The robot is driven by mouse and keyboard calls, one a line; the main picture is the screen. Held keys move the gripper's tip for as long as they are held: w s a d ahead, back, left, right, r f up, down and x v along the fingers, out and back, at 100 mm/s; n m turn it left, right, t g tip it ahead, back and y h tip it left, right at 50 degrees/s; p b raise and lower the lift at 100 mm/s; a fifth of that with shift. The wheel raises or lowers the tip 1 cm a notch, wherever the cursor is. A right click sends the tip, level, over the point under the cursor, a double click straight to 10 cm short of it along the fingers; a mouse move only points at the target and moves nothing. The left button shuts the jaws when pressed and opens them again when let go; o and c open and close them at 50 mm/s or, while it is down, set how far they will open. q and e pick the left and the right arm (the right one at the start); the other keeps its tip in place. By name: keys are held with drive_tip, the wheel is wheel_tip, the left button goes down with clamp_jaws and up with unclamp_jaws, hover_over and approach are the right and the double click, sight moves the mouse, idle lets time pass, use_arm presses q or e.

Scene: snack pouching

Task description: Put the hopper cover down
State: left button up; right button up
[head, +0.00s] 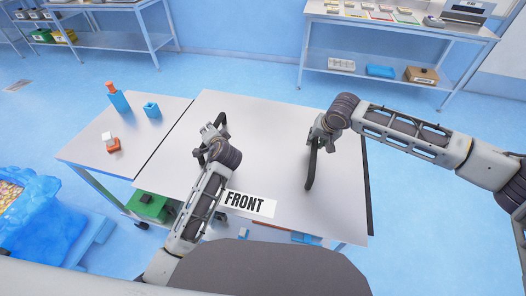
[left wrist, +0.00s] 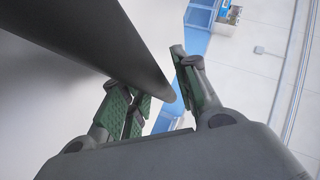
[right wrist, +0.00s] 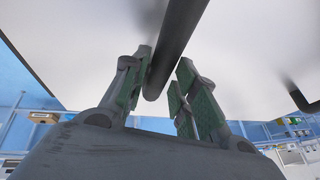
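The hopper cover (head: 268,132) is a wide, flat light-grey panel in the middle of the head view, with two dark bar handles. My left gripper (head: 212,148) is at the left handle; in the left wrist view its green-padded fingers lie on both sides of the dark bar (left wrist: 115,45). My right gripper (head: 318,142) is at the right handle (head: 311,170); in the right wrist view its fingers close in on both sides of the bar (right wrist: 178,40). I cannot tell whether the panel rests on something below it.
A white FRONT label (head: 248,204) lies at the panel's near edge. A grey side table (head: 95,155) on the left carries blue and orange blocks. A blue bag-lined bin (head: 30,215) stands at far left. Shelves (head: 400,30) line the back; the floor between is clear.

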use_arm(q)
drive_tip(key=shift+o, duration=0.8)
drive_tip(key=shift+s+r, duration=0.1)
drive_tip(key=shift+r, duration=0.15)
use_arm(e)
drive_tip(key=shift+o, duration=0.9)
drive_tip(key=shift+s+r, duration=0.1)
drive_tip(key=shift+r, duration=0.1)
drive_tip(key=shift+a, duration=0.1)
use_arm(q)
drive_tip(key=shift+d+f, duration=0.1)
use_arm(e)
drive_tip(key=shift+f, duration=0.1)
use_arm(q)
drive_tip(key=v, duration=1.2)
use_arm(e)
drive_tip(key=shift+r, duration=0.2)
drive_tip(key=v, duration=1.1)
drive_tip(key=shift+s+r, duration=0.15)
drive_tip(key=shift+r, duration=0.15)
use_arm(q)
drive_tip(key=shift+s, duration=0.1)
use_arm(e)
drive_tip(key=shift+s+f, duration=0.1)
